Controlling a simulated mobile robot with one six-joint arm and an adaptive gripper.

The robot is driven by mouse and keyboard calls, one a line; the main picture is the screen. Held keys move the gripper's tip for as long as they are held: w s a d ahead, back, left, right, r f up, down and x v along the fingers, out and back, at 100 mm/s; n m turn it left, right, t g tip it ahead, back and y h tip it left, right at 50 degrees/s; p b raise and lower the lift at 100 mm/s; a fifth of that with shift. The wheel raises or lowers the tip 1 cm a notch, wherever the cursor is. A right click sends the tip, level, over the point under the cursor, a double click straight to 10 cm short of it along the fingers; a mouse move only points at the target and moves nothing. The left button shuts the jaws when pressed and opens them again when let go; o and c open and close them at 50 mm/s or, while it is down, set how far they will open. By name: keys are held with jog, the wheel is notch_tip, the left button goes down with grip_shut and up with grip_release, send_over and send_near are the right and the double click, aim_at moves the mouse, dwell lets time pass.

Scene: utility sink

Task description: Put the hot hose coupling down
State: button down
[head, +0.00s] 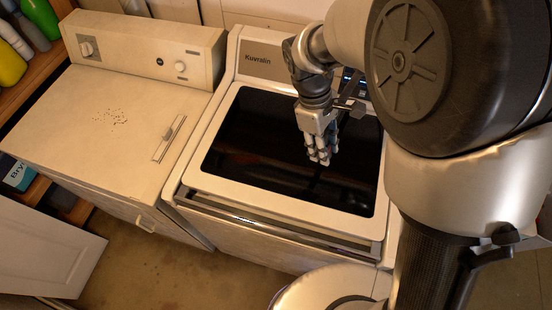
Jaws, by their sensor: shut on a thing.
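My gripper (319,158) hangs with its fingers pointing down over the dark glass lid of the right-hand white machine (190,190). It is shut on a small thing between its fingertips. The fingers hide most of that thing, so I cannot make out its shape or say for sure that it is the hose coupling. No hose coupling shows clearly anywhere else in view. I cannot tell how far the fingertips are above the dark glass (255,140).
A second white machine (60,115) stands to the left, its top mostly clear, with dark specks (110,117) and a handle (170,138). Bottles (38,18) stand on a wooden shelf at upper left. A white panel (40,245) is at lower left. My arm covers the right side.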

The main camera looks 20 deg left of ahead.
jog(key=a+r+m+y+p, duration=0.1)
jog(key=a+r+y, duration=0.1)
jog(key=a+r, duration=0.3)
jog(key=a+r+y+p, duration=0.1)
jog(key=a+r, duration=0.2)
jog(key=a, duration=0.5)
jog(key=shift+t, duration=0.3)
jog(key=f+b, duration=0.1)
jog(key=f, duration=0.5)
jog(key=f+b, duration=0.1)
jog(key=f, duration=0.6)
jog(key=f+b, duration=0.1)
jog(key=f, duration=0.6)
jog(key=shift+s+d, duration=0.2)
jog(key=shift+s, duration=0.05)
jog(key=shift+r, duration=0.1)
jog(key=c, duration=1.3)
grip_release()
